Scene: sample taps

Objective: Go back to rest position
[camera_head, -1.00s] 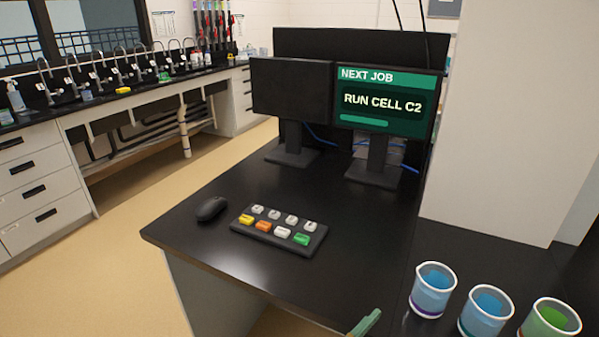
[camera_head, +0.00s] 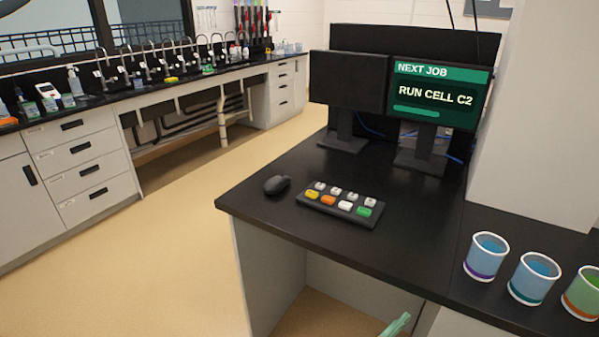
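Neither of my grippers shows clearly in the head view. A small pale green piece (camera_head: 397,325) pokes up at the bottom edge, right of centre, in front of the black desk (camera_head: 250,205). It may be a fingertip of my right gripper, but the rest is cut off by the frame. I cannot tell whether it is open or holds anything. No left arm or gripper is in view.
On the desk stand a button panel (camera_head: 338,206), a mouse (camera_head: 277,185), a dark monitor (camera_head: 347,80) and a lit monitor (camera_head: 437,95) reading "RUN CELL C2". Several cups (camera_head: 534,279) stand at the right. A sink counter (camera_head: 130,92) runs behind open floor (camera_head: 130,265).

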